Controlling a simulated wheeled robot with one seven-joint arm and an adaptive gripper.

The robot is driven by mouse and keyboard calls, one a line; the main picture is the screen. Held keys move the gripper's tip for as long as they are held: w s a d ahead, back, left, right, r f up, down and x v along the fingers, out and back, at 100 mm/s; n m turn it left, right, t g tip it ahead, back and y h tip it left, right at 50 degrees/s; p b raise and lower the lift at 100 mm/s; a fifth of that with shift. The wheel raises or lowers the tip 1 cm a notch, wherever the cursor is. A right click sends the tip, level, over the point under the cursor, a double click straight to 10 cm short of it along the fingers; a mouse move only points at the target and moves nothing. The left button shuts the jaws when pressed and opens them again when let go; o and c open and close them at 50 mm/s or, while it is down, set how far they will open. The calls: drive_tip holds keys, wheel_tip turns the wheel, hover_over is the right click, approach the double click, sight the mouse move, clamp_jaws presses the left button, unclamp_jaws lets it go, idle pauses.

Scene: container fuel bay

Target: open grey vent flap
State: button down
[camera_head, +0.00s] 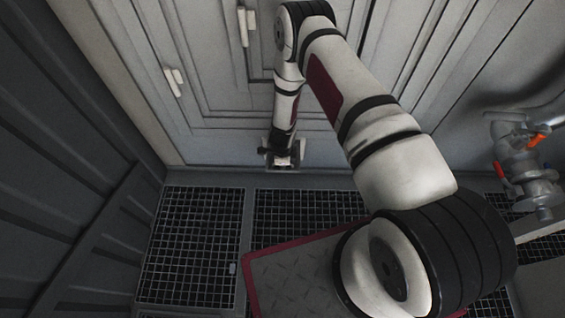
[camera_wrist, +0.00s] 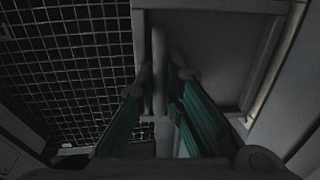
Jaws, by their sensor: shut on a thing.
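My gripper (camera_head: 284,158) is low at the foot of the pale back wall, just above the floor grating. In the wrist view, my gripper (camera_wrist: 161,88) has its two green-padded fingers on either side of a pale upright bar (camera_wrist: 159,62) and is shut on it. The bar stands in front of a grey framed panel (camera_wrist: 215,50), which looks like the vent flap. In the head view my gripper and wrist cover most of this spot. How far the flap stands open cannot be told.
Dark floor grating (camera_head: 190,245) lies along the wall. A pipe with orange-handled valves (camera_head: 522,160) is at the right. Two pale handles, an upper one (camera_head: 243,26) and a lower one (camera_head: 174,82), stick out of the wall. A dark ribbed wall (camera_head: 60,130) closes the left side.

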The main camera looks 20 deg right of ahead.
drive_tip(key=shift+d, duration=0.1)
drive_tip(key=c, duration=2)
unclamp_jaws()
drive_tip(key=shift+o, duration=0.2)
wheel_tip(320, 180, up, 12)
drive_tip(key=s, duration=0.2)
drive_tip(key=shift+a, duration=0.35)
drive_tip(key=shift+w, duration=0.15)
